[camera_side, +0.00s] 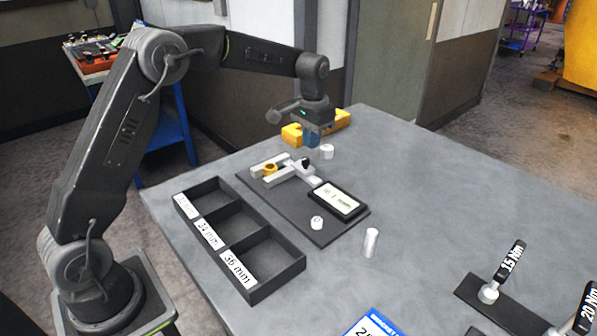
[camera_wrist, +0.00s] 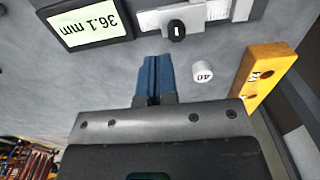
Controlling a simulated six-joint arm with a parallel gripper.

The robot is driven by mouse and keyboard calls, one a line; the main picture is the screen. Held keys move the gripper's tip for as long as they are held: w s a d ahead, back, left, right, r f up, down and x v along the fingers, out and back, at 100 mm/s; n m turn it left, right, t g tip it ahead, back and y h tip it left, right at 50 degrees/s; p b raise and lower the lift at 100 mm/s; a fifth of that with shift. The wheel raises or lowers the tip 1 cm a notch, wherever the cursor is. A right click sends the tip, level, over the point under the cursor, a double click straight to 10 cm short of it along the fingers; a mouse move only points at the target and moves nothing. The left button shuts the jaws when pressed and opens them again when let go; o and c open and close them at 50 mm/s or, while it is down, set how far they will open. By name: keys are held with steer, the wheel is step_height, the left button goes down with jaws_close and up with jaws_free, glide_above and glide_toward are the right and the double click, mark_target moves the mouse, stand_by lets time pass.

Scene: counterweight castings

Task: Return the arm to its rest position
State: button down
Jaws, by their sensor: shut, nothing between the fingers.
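My gripper (camera_side: 312,136) hangs above the far part of the grey table (camera_side: 440,200), over the area by the yellow block. In the wrist view its blue fingers (camera_wrist: 152,72) are together with nothing between them. A measuring fixture (camera_side: 285,172) with a pale clamp and a brass-coloured ring (camera_side: 269,169) stands on a dark plate, left of and below my gripper in the side view.
A yellow block (camera_side: 335,121) lies behind the gripper. A three-compartment tray (camera_side: 300,262) with mm labels stands at the table's near left and looks empty. A white cylinder (camera_side: 371,242) stands right of the plate. Torque tools (camera_side: 489,293) stand at the right. The middle right of the table is clear.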

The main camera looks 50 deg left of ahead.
steer(key=shift+r, duration=0.15)
steer(key=s+d+r+t, duration=0.2)
steer(key=s+d+r, duration=0.1)
steer(key=s+r, duration=0.4)
steer(key=s+d+r+t, duration=0.15)
steer(key=s+r, duration=0.25)
steer(key=s, duration=0.5)
steer(key=s+d+f+t, duration=0.1)
steer(key=s, duration=0.7)
steer(key=s+d+f+t, duration=0.1)
steer(key=s+d, duration=0.1)
steer(key=s, duration=0.5)
steer(key=shift+s+d+f, duration=0.25)
steer(key=shift+s+f, duration=0.15)
